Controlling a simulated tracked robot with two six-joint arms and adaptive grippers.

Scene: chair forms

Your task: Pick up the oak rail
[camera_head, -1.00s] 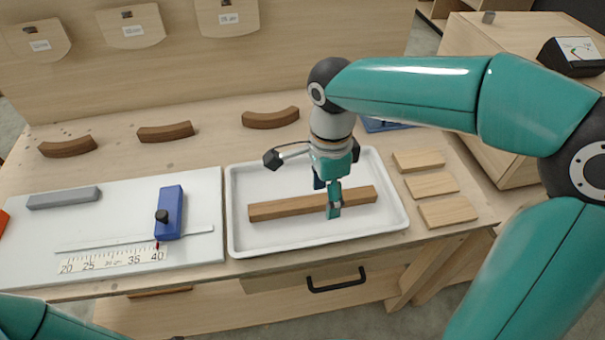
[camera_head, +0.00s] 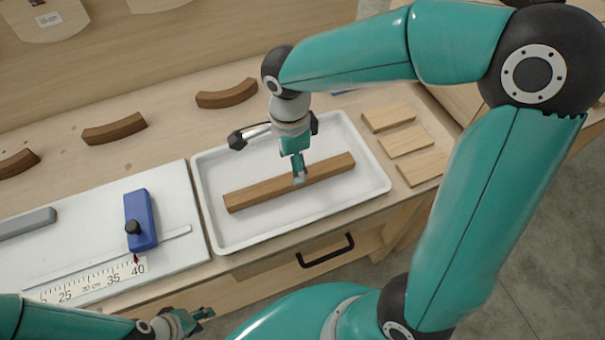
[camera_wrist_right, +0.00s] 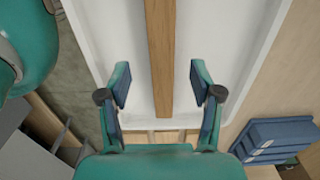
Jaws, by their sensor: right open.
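The oak rail (camera_head: 252,195) is a long brown bar lying in a white tray (camera_head: 229,246). My right gripper (camera_head: 298,177) is over the middle of the rail. In the right wrist view the rail (camera_wrist_right: 160,50) runs lengthwise between the two spread fingers of my right gripper (camera_wrist_right: 160,86), with a gap on each side. The fingers are open and empty. In the head view the gripper hides a small part of the rail. My left gripper (camera_head: 196,319) is low at the front edge, away from the tray; its fingers are too small to read.
A white board with a scale (camera_head: 93,284) and a blue block (camera_head: 140,215) lies left of the tray. Several pale wood blocks (camera_head: 405,142) lie to its right. Curved brown pieces (camera_head: 227,94) lie behind. A drawer with a black handle (camera_head: 326,252) is below.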

